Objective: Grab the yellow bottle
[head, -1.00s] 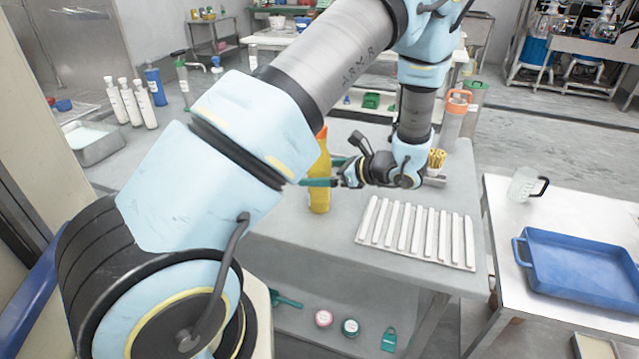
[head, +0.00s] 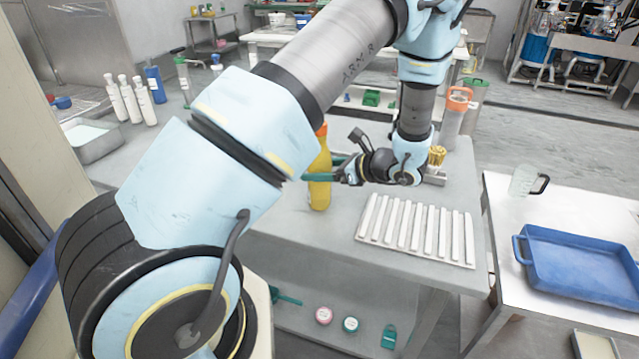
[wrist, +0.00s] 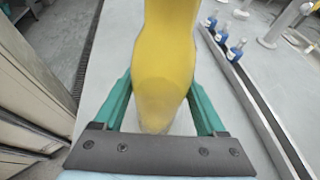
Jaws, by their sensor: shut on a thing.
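The yellow bottle (head: 320,185), with an orange cap, stands upright on the grey table (head: 300,240) in the head view; my arm hides part of its left side. My gripper (head: 322,177) reaches it from the right, with its green fingers at the bottle's middle. In the wrist view the yellow bottle (wrist: 165,70) fills the space between the two green fingers of my gripper (wrist: 160,95), one on each side. The gripper is shut on the bottle. Whether its base touches the table is hard to tell.
A white ribbed rack (head: 415,230) lies on the table in front of my gripper. An orange-lidded container (head: 455,115) and a small holder with yellow items (head: 437,158) stand behind it. A blue tray (head: 580,270) and a clear jug (head: 524,181) are on the right table.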

